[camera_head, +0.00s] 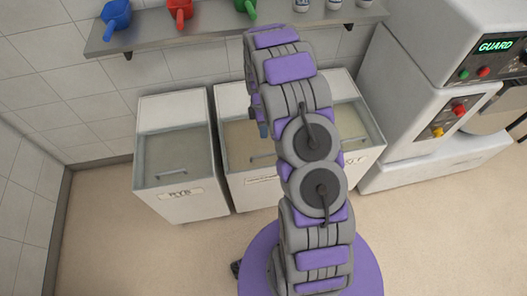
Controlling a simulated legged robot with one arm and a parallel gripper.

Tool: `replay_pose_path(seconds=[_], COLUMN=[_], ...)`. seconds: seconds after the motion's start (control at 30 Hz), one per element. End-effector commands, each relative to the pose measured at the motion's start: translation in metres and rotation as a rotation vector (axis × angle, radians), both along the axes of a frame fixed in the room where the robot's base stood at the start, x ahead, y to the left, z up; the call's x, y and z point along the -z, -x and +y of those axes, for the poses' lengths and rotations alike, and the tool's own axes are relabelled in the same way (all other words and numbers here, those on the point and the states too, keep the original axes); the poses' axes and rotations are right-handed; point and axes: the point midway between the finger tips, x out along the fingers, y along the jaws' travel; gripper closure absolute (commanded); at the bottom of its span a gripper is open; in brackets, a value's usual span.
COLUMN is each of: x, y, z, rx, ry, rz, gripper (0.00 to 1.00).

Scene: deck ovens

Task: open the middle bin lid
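The middle bin (224,110) is a white bin against the back wall, between two similar bins. Its clear, tan-looking lid (238,150) appears shut, with a bar handle (262,156) near the front edge. My arm covers its right part and part of its front label. My arm rises from the bottom of the view and bends down near the top. A small part of my gripper (263,129) seems to show at the arm's left side, over the middle bin's lid. The fingers are mostly hidden behind the arm, so their opening cannot be judged.
The left bin (183,207), labelled RYE, and the right bin (371,157) flank the middle one. A shelf (200,42) with blue, red and green scoops hangs above. A white machine (413,106) with a GUARD display stands right. Floor is clear at the front left.

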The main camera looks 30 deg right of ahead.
Motion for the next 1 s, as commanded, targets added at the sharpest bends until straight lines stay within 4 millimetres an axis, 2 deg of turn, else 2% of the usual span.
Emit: replay_pose_path(seconds=[0.03,0.1,0.5,0.73,1.0], x=[0.013,0.028,0.102,0.124,0.128], y=[0.004,0.008,0.021,0.025,0.025], z=[0.001,0.002,0.006,0.007,0.007], rx=[0.001,0.002,0.002,0.002,0.002], ry=[-0.002,-0.003,-0.001,-0.001,0.0], rz=[0.007,0.009,0.005,0.004,0.002], gripper=[0.6,0.6,0.6,0.6,0.6])
